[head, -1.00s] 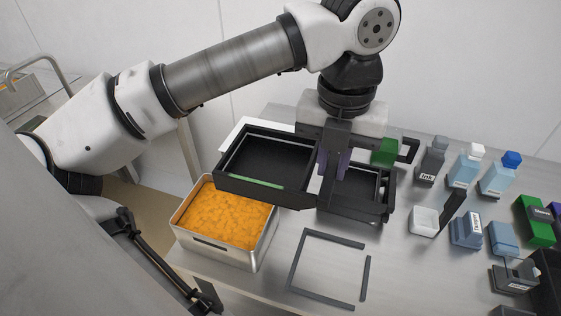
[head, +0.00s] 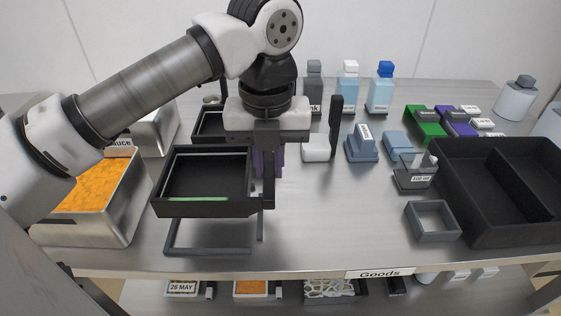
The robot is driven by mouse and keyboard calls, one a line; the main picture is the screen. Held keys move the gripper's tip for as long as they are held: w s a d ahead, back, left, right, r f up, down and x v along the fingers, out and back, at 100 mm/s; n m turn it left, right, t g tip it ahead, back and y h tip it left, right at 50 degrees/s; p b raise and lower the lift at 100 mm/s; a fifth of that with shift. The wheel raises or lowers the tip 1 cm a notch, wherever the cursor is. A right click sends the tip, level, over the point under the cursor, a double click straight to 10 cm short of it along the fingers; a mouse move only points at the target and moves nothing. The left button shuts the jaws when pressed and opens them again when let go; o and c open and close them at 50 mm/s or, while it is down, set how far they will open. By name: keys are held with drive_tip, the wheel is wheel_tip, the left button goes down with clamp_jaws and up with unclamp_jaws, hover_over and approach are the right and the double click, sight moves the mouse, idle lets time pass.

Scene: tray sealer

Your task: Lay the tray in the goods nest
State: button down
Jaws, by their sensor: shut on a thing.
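The black rectangular tray (head: 204,205) has an open, empty inside and a green strip along its front wall. A label reading "Goods" (head: 380,273) is on the table's front edge, right of that frame. I cannot tell for certain which fixture is the goods nest.
A metal bin of orange contents (head: 125,205) stands close left of the tray. Another black box (head: 209,123) is partly hidden behind it. A small square grey frame (head: 433,233) and a large divided black container (head: 455,205) are at right. The middle front of the table is clear.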

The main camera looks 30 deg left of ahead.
drive_tip(key=shift+d+f, duration=0.2)
drive_tip(key=shift+f, duration=0.2)
drive_tip(key=shift+f+b, duration=2.8)
drive_tip(key=shift+f, duration=0.8)
drive_tip(key=c, duration=1.3)
unclamp_jaws()
drive_tip(key=c, duration=0.3)
drive_tip(key=shift+r, duration=0.15)
